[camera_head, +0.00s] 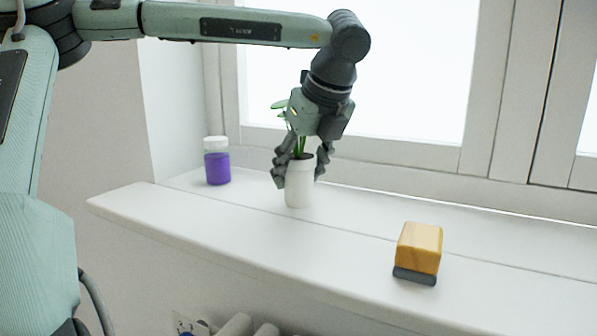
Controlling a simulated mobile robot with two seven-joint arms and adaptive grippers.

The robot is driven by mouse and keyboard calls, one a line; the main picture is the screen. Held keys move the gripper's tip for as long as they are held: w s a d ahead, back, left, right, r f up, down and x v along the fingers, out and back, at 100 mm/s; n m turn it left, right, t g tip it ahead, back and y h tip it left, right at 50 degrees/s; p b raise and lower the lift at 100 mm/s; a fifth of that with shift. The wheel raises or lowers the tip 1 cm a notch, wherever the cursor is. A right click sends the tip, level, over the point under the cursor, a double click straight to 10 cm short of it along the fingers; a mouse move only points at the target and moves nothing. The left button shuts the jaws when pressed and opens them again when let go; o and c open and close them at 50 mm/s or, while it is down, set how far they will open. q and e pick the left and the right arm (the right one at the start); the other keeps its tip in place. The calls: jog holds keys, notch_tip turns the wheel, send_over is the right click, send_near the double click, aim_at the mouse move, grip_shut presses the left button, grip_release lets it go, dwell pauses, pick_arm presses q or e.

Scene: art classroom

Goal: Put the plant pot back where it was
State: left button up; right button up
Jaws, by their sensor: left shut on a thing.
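The plant pot (299,190) is a white, upright cylinder with dark soil and a small green plant (283,106) in it. It is on the white windowsill, near the middle of the view; I cannot tell whether its base touches the sill. My left gripper (302,172) comes down from above, with its fingers on both sides of the pot's upper part, shut on it. The gripper hides part of the plant's stems and leaves. My right gripper is not in view.
A purple paint jar (217,168) with a white lid stands on the sill to the left of the pot. A wooden block eraser (419,248) with a grey base lies to the right, near the front. The windowsill (200,210) is clear between them. The window frame (400,150) rises behind.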

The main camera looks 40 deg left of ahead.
pick_arm(q)
jog(key=o, duration=1.2)
jog(key=shift+o, duration=1.2)
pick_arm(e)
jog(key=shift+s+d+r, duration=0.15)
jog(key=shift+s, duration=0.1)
pick_arm(q)
jog(key=shift+r, duration=0.15)
jog(key=shift+d+r, duration=0.15)
jog(key=shift+r, duration=0.15)
jog(key=v, duration=1.1)
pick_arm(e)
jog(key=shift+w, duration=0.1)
